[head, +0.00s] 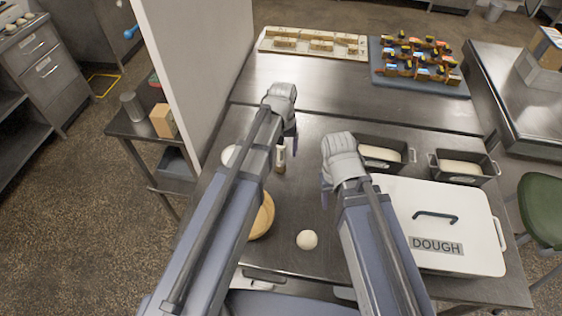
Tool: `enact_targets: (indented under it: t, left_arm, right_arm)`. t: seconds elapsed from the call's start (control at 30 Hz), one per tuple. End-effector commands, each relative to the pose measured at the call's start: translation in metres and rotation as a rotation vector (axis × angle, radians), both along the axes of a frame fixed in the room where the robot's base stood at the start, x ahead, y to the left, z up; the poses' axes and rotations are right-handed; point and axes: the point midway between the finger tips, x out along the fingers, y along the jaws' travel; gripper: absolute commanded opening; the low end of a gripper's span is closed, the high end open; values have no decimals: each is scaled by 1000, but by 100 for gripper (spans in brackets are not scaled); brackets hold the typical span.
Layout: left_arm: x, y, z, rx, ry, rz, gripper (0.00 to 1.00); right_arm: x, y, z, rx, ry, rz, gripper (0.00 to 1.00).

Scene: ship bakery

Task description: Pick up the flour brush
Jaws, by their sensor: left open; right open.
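A small upright item with a pale upper part and brown lower part, which looks like the flour brush (280,158), is on the steel table just below my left gripper's fingers. It is partly hidden by my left arm, and I cannot tell whether the fingers touch it. My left gripper (288,138) is open and points down over the table. My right gripper (326,188) is open and empty over the table, left of the dough box.
A wooden bowl (264,216), partly behind my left arm, and dough balls (307,240) lie near. A white dough box (462,205) and loaf pans (406,153) fill the right. A pastry tray (377,76) and board (345,52) stand behind. A white partition (195,60) borders the left.

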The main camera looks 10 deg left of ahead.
Motion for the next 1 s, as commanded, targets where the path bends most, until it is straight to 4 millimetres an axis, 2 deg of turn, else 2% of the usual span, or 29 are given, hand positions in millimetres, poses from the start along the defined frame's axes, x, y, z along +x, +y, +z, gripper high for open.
enact_targets:
  t: [0.03,0.3,0.6,1.0]
  left_arm:
    - [1,2,-11,0,0,1,78]
    - [3,6,-42,0,0,0,78]
    - [2,5,-43,0,0,0,78]
    - [2,5,-43,0,0,0,34]
  right_arm:
    - [0,0,-11,0,0,0,50]
    - [0,0,-43,0,0,0,50]
    - [0,0,-43,0,0,0,50]
    - [0,0,-43,0,0,0,50]
